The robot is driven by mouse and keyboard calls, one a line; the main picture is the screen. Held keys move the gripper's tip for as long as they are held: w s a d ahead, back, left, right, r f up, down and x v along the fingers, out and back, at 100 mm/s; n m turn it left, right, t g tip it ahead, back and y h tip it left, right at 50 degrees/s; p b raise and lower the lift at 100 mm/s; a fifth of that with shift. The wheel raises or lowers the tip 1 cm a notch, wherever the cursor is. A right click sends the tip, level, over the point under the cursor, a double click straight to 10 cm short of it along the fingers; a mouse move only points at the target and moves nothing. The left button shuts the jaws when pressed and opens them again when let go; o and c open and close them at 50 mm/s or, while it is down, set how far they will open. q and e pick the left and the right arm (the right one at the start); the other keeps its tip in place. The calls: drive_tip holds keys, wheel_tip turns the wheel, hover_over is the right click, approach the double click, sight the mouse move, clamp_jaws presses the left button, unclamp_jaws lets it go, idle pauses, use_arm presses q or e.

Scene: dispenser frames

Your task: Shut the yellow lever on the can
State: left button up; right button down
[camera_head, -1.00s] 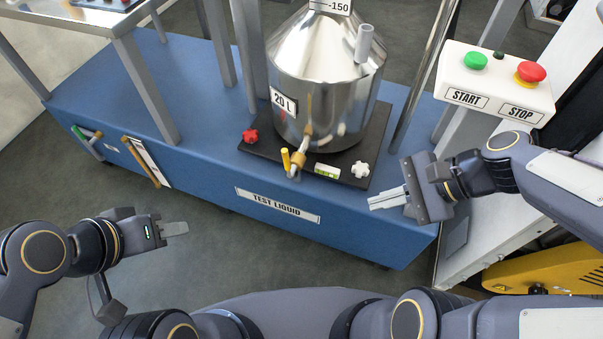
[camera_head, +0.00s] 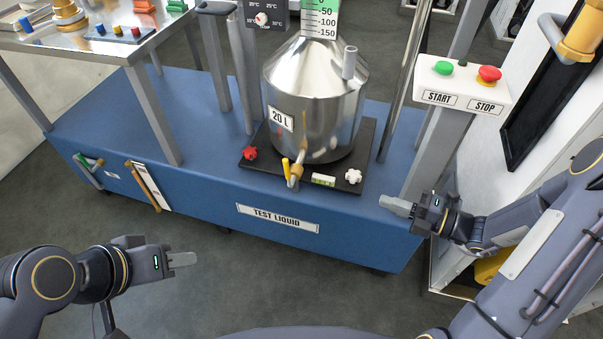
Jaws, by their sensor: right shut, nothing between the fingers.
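The can is a shiny steel vessel (camera_head: 315,105) with a cone top and a "20 L" label. It stands on a black plate (camera_head: 262,162) on the blue base. A brass tap at its lower front carries the yellow lever (camera_head: 286,168), which stands roughly upright beside the spout. My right gripper (camera_head: 388,203) is shut and empty. It is to the right of the lever and apart from it, in front of the blue base's right end. My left gripper (camera_head: 190,259) is over the floor at lower left, far from the can; its fingers look close together, but I cannot tell whether they are shut.
Red (camera_head: 250,153) and white (camera_head: 353,176) knobs and a level vial (camera_head: 323,180) sit on the plate near the tap. A START/STOP box (camera_head: 462,86) stands at right on a post. A metal table (camera_head: 110,45) stands at left. The floor in front is clear.

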drive_tip(key=shift+a, duration=0.1)
drive_tip(key=b, duration=0.7)
approach(287, 172)
drive_tip(key=x, duration=0.6)
drive_tip(key=shift+w+r, duration=0.45)
